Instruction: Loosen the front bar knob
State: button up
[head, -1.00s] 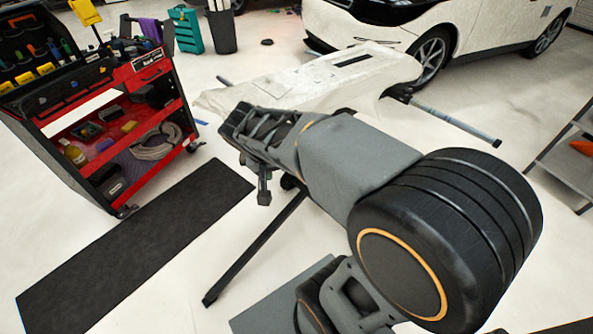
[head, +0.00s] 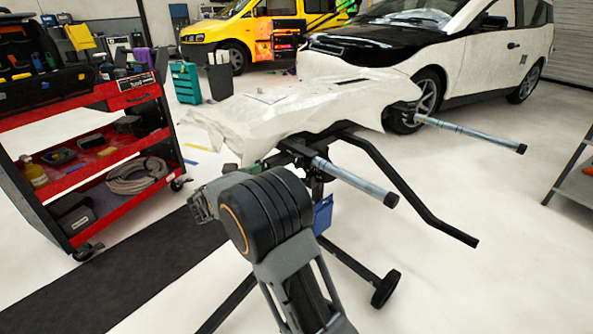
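A black wheeled stand carries a white-wrapped panel (head: 300,110). A near metal bar (head: 355,182) with a dark end cap sticks out to the right from under the panel. A far metal bar (head: 470,133) sticks out behind it, near the car's front wheel. I cannot make out the front bar knob; the near bar's mount (head: 305,152) is small and partly behind my arm. My gripper (head: 202,207) shows only in part at the left of my arm, left of the near bar and apart from it. Its fingers are not clear.
A red tool cart (head: 100,150) stands at the left by a dark floor mat (head: 150,270). A bent black stand tube (head: 410,190) and a stand leg with a wheel (head: 385,288) reach right. A white and black car (head: 470,50) is behind.

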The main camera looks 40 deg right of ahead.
aim_at(296, 161)
jog(key=d+b, duration=0.1)
jog(key=d, duration=0.3)
jog(key=w+d, duration=0.1)
jog(key=d, duration=0.3)
jog(key=d+b, duration=0.1)
jog(key=d, duration=0.4)
jog(key=shift+w+b, duration=0.35)
jog(key=shift+w, duration=0.05)
jog(key=c, duration=0.9)
